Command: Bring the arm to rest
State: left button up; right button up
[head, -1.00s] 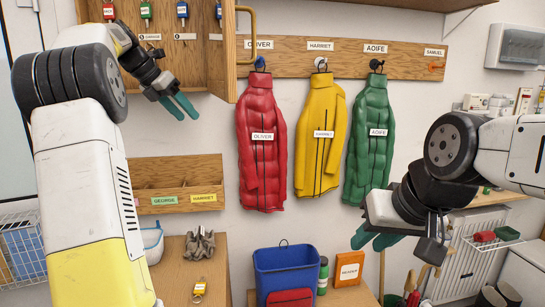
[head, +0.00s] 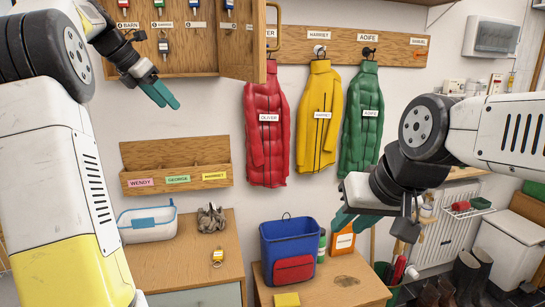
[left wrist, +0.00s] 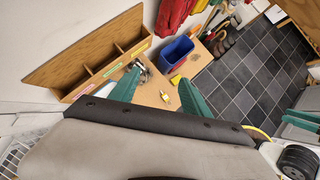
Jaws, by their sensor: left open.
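My left gripper (head: 160,96) is open and empty in front of the lower edge of the key cabinet (head: 240,40). Its two teal fingers (left wrist: 158,90) stand apart in the left wrist view, with the bench below and nothing between them. My left arm comes in from the left edge of the head view. My right gripper (head: 350,218) hangs low in front of the wall, below the green jacket (head: 362,110). Its fingers point down and to the left; their gap is too unclear to judge.
A wooden label tray (head: 175,180) is on the wall below the cabinet. Grey gloves (head: 211,220), a yellow-tagged key (head: 217,256) and a white basket (head: 147,225) lie on the bench. A blue bin (head: 288,245) stands right of it. Red (head: 267,135) and yellow (head: 318,120) jackets hang behind.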

pick_arm(q)
jog(key=s+d+f+m+y, duration=0.1)
jog(key=s+d+f+m, duration=0.1)
jog(key=s+d+m, duration=0.5)
jog(key=s+d+f+m+y, duration=0.1)
jog(key=s+d+f+m, duration=0.25)
jog(key=s+m, duration=0.45)
jog(key=s+d+f+m, duration=0.2)
jog(key=s+f+m, duration=0.4)
jog(key=s+m, duration=0.1)
jog(key=s+d+f+m, duration=0.3)
jog(key=s+f+m, duration=0.3)
jog(key=s, duration=0.3)
jog(key=shift+s+d+m+y, duration=0.15)
jog(key=shift+d+m+y, duration=0.15)
jog(key=shift+m, duration=0.2)
jog(key=shift+a+f, duration=0.1)
jog(key=shift+a, duration=0.05)
